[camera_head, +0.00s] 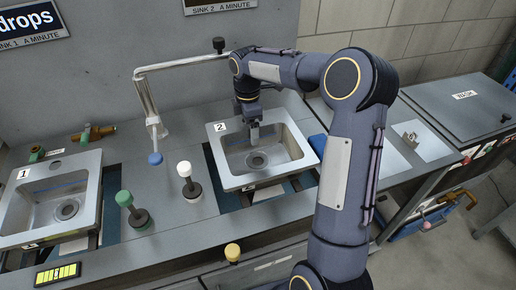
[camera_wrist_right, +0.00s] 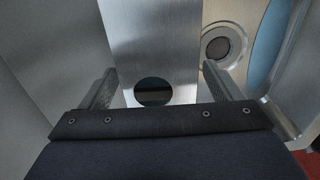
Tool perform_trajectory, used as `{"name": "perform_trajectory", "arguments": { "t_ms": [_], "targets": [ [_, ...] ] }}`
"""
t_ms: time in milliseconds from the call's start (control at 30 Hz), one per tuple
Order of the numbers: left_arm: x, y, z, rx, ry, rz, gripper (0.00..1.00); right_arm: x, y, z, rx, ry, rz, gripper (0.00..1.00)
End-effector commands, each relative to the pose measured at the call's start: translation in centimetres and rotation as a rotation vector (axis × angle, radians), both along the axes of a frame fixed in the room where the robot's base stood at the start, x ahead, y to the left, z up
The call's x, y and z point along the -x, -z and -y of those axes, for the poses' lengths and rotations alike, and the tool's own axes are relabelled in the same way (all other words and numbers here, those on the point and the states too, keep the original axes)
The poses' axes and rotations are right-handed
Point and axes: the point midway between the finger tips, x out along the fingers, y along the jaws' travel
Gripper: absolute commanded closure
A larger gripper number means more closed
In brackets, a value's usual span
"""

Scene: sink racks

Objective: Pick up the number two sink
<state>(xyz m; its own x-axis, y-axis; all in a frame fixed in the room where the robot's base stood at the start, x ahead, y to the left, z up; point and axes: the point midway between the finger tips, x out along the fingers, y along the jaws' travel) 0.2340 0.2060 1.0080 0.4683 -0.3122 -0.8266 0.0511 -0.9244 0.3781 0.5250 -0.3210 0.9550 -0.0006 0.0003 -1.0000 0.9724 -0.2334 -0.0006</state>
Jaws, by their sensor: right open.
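The number two sink (camera_head: 272,172) is a square steel basin with a round drain, set in the counter at the middle of the head view. A label "2" sits at its back left corner. My right gripper (camera_head: 254,135) points down at the sink's back rim. In the right wrist view its two fingers (camera_wrist_right: 160,85) are apart, with a flat steel part of the sink (camera_wrist_right: 153,55) holding a dark round hole between them. Whether either finger touches it I cannot tell. The drain shows beyond the right finger. My left gripper is not in view.
The number one sink (camera_head: 28,208) sits at the left. Green (camera_head: 125,199) and white (camera_head: 184,170) knobs stand between the sinks. A bent pipe (camera_head: 178,66) with a blue tip hangs left of my right arm. More counter and a lidded box (camera_head: 462,105) lie right.

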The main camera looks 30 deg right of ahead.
Motion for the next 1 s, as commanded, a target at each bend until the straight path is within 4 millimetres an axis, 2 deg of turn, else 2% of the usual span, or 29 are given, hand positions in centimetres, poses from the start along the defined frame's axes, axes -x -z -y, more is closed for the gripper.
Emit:
{"name": "perform_trajectory", "arguments": {
  "t_ms": [933, 1000],
  "targets": [
    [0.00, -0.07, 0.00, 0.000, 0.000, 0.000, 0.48, 0.00, 0.49, 0.00, 0.000, 0.000, 0.000, 0.15],
    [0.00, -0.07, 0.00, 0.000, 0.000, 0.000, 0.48, 0.00, 0.49, 0.00, 0.000, 0.000, 0.000, 0.22]
  ]
}}
